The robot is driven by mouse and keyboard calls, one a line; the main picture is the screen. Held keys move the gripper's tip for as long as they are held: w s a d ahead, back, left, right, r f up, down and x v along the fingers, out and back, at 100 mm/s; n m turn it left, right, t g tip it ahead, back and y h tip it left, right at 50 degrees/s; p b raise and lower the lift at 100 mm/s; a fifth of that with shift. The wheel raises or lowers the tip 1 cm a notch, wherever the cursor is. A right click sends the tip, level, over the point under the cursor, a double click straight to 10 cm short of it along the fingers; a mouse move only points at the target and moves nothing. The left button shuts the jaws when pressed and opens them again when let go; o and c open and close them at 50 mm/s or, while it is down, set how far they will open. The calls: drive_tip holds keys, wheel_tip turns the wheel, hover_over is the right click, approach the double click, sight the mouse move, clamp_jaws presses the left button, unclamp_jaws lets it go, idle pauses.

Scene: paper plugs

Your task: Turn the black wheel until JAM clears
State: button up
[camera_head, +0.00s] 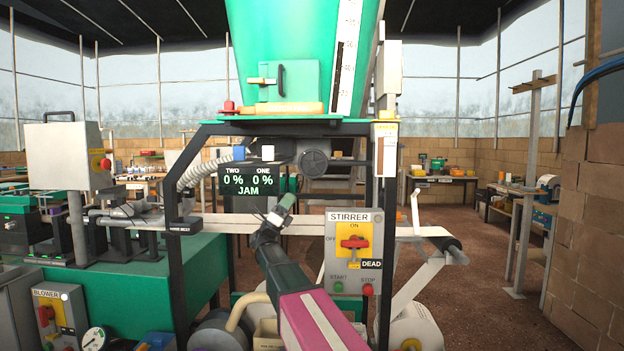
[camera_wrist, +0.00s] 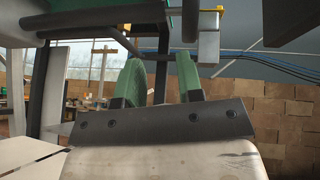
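The black wheel (camera_head: 315,162) is a dark round disc under the green hopper, right of the display. The display (camera_head: 249,181) reads TWO 0 %, ONE 0 % and JAM in green. My gripper (camera_head: 282,208) is below and left of the wheel, in front of the pale paper strip, and looks apart from the wheel. In the wrist view, the two green fingers of my gripper (camera_wrist: 160,78) stand apart with nothing held between them. A dark post shows behind the gap. I cannot make out the wheel in the wrist view.
The STIRRER panel (camera_head: 353,252), with a red switch and a DEAD tag, stands just right of my arm. Black frame posts (camera_head: 387,230) flank the space under the hopper (camera_head: 290,60). A grey hose (camera_head: 205,170) curves left of the display.

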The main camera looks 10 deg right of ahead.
sight(313, 177)
drive_tip(key=s+d+r+m+g+y, duration=0.1)
drive_tip(key=d+r+m+g, duration=0.1)
drive_tip(key=g, duration=0.1)
drive_tip(key=s+d+r+m+g+y, duration=0.1)
drive_tip(key=s+d+r+m+g, duration=0.1)
drive_tip(key=r+m+g, duration=0.1)
drive_tip(key=s+d+r+m+g+y, duration=0.1)
drive_tip(key=d+r+m+g, duration=0.1)
drive_tip(key=d+r+g, duration=0.1)
drive_tip(key=shift+s+r+m+y, duration=0.2)
drive_tip(key=shift+s+m+y, duration=0.1)
clamp_jaws()
drive_tip(key=shift+d, duration=0.1)
